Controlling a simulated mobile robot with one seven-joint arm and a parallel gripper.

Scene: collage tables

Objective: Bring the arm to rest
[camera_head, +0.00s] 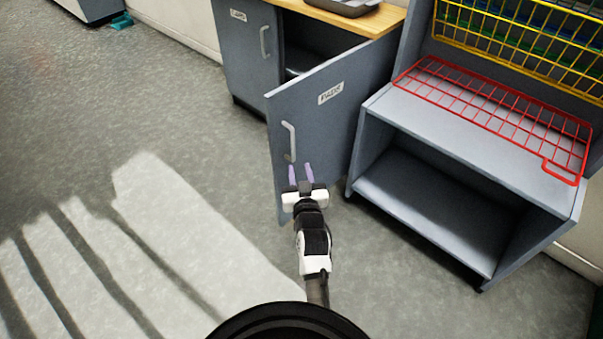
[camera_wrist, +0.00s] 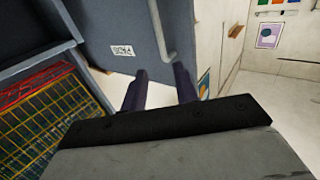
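My gripper (camera_head: 301,174) is in front of an open grey cabinet door (camera_head: 333,113), low on the door and just below its handle (camera_head: 289,141) in the head view. Its two purple fingers stand apart with nothing between them. In the wrist view the gripper (camera_wrist: 160,88) also shows its fingers spread and empty. The door (camera_wrist: 120,22) with its label and the handle (camera_wrist: 162,30) lie beyond the fingertips there. I cannot tell whether the fingers touch the door.
The grey cabinet (camera_head: 240,55) with a wooden top (camera_head: 372,25) stands behind the door. A low open shelf unit (camera_head: 440,140) bearing a red wire rack (camera_head: 490,103) is close on the right, with a yellow wire basket (camera_head: 530,40) above. The floor (camera_head: 130,130) at the left is clear.

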